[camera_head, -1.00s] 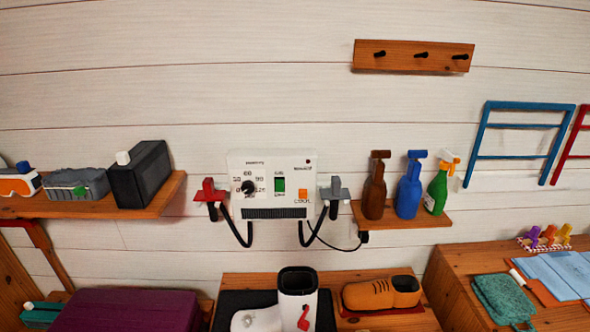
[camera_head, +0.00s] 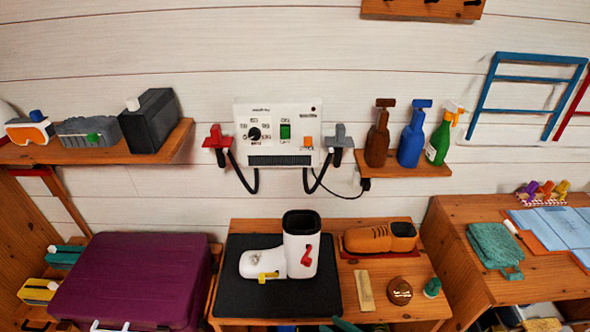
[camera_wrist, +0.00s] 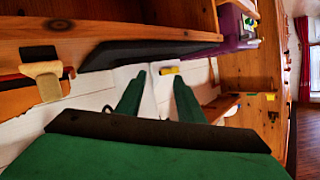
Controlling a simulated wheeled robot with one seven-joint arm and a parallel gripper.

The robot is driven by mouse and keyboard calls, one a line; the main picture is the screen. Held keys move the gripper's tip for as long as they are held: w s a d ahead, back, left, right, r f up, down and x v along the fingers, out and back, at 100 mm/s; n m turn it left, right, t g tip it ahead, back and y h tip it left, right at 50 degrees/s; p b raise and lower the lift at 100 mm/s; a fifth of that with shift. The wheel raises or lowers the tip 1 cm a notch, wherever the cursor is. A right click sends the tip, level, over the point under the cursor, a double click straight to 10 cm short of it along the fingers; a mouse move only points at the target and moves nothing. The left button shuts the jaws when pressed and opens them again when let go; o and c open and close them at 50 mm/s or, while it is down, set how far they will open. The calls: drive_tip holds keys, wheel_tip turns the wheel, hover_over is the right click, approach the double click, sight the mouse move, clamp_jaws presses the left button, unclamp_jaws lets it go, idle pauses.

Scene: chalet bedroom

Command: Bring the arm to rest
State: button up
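My gripper (camera_wrist: 158,88) shows in the wrist view as two green fingers standing apart, with nothing clearly held between them. In the head view, green parts that look like my gripper (camera_head: 342,325) just enter at the bottom edge, in front of the workbench (camera_head: 235,314). The rest of my arm is out of view. In the wrist view the yellow piece (camera_wrist: 169,70) shows beyond the fingertips.
A purple case (camera_head: 130,280) is at left. A white control box (camera_head: 280,135) and a bottle shelf (camera_head: 405,171) are on the wall. A side table (camera_head: 470,260) stands right.

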drive_tip(key=s+a+f+m+h, duration=0.2)
drive_tip(key=s+f+m+h, duration=0.15)
drive_tip(key=s+f, duration=0.35)
drive_tip(key=s+a+f+m+h, duration=0.2)
drive_tip(key=s+f+h, duration=0.25)
drive_tip(key=s, duration=0.45)
drive_tip(key=s+a+r+t+h, duration=0.1)
drive_tip(key=s+a+r, duration=0.3)
drive_tip(key=r, duration=0.8)
drive_tip(key=s+a+r+t+h, duration=0.1)
drive_tip(key=s+a+r+t, duration=0.3)
drive_tip(key=s+r, duration=0.4)
wheel_tip(320, 180, up, 4)
drive_tip(key=shift+s+f, duration=0.15)
drive_tip(key=shift+n, duration=0.25)
